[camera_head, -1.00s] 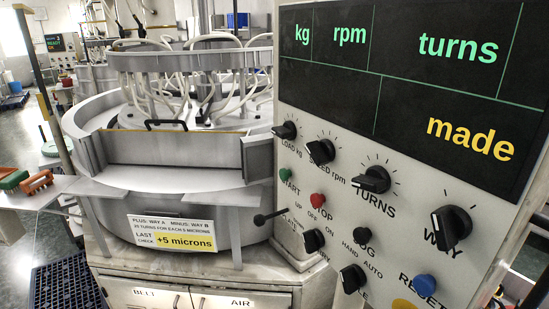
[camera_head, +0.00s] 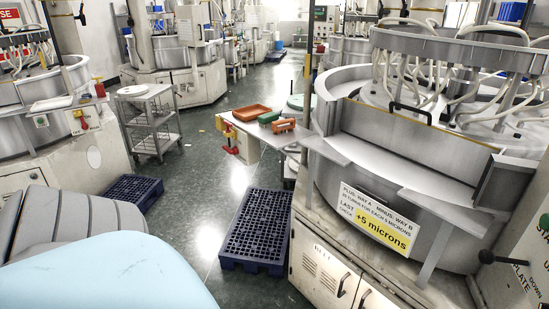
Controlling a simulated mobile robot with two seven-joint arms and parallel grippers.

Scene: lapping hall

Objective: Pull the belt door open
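The belt door (camera_head: 308,282) is the left cabinet door in the machine's white base, at the bottom centre right. It has vent slots and looks shut. A label above it, seen at a slant, seems to read BELT. A dark upright handle (camera_head: 343,285) sits near its right edge. A second handle (camera_head: 364,299) is just right of it, on the neighbouring door. The lower parts of both doors are cut off by the picture's bottom edge. Neither of my grippers is in view. A light blue and grey part at the lower left seems to be mine.
A dark blue pallet (camera_head: 258,254) lies on the floor left of the belt door. A second pallet (camera_head: 133,190) lies further left. A side shelf (camera_head: 315,143) with orange and green items juts out left of the machine. A wheeled cart (camera_head: 150,120) stands behind.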

